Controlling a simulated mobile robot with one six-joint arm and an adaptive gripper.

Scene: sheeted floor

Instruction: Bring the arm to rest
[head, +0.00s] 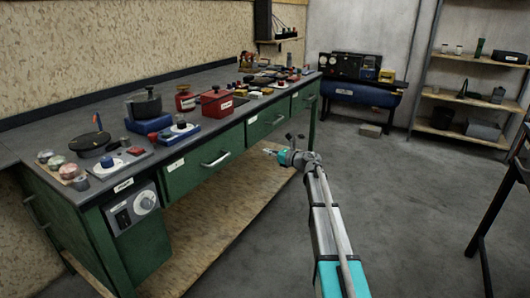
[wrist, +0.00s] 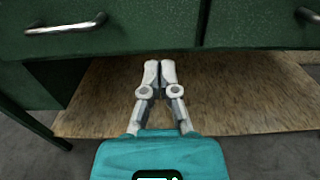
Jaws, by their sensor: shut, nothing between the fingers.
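My gripper (head: 270,151) is at the end of my outstretched arm, in front of the green workbench drawers in the head view. In the wrist view my gripper (wrist: 160,66) is shut, its two pale fingers together with nothing between them. The fingers point toward the gap under the drawers, above a wooden lower board (wrist: 222,95). No object is seen touching the fingers.
The green workbench (head: 190,172) has metal drawer handles (wrist: 66,26) and a cluttered top with pots, red boxes and dials. A dark table (head: 497,185) is at the right edge. Grey floor (head: 415,215) lies open between.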

